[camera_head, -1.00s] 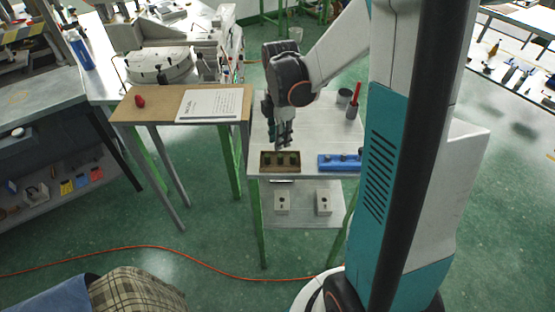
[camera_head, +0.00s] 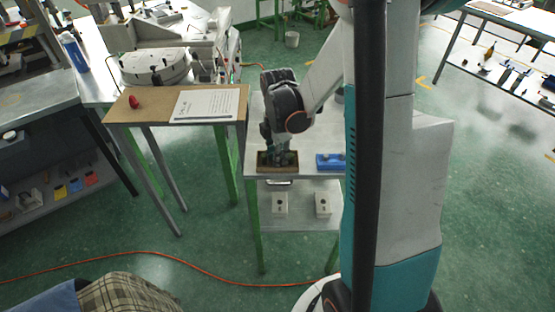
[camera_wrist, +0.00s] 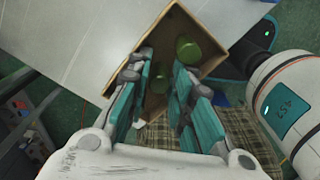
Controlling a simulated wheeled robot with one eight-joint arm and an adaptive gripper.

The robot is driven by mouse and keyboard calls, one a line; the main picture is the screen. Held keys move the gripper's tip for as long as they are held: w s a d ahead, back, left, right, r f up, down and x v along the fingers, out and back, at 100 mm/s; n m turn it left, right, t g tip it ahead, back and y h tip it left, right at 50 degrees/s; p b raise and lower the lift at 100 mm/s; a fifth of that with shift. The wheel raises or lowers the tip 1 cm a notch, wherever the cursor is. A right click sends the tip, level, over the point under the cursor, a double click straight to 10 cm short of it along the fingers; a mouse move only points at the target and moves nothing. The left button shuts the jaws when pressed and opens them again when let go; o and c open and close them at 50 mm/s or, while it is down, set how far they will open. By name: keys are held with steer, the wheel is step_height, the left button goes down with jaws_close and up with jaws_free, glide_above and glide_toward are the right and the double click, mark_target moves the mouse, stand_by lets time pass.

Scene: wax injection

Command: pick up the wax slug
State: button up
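A small brown tray (camera_head: 263,168) sits at the front of the metal table, and its rim (camera_wrist: 207,40) shows in the wrist view. Inside it are rounded green pieces that look like wax slugs. One green piece (camera_wrist: 188,49) is toward the far end of the tray. Another green piece (camera_wrist: 160,82) lies between my fingers, partly hidden by them. My gripper (camera_wrist: 163,66) is open, with its teal fingers apart on either side of that piece. In the head view my gripper (camera_head: 279,153) is down at the tray. I cannot tell whether the fingers touch the piece.
A blue block (camera_head: 330,161) lies right of the tray. A wooden-topped table (camera_head: 150,107) at left holds a white paper (camera_head: 205,105) and a small red object (camera_head: 134,102).

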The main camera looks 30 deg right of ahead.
jaws_close()
steer(key=shift+r, duration=0.15)
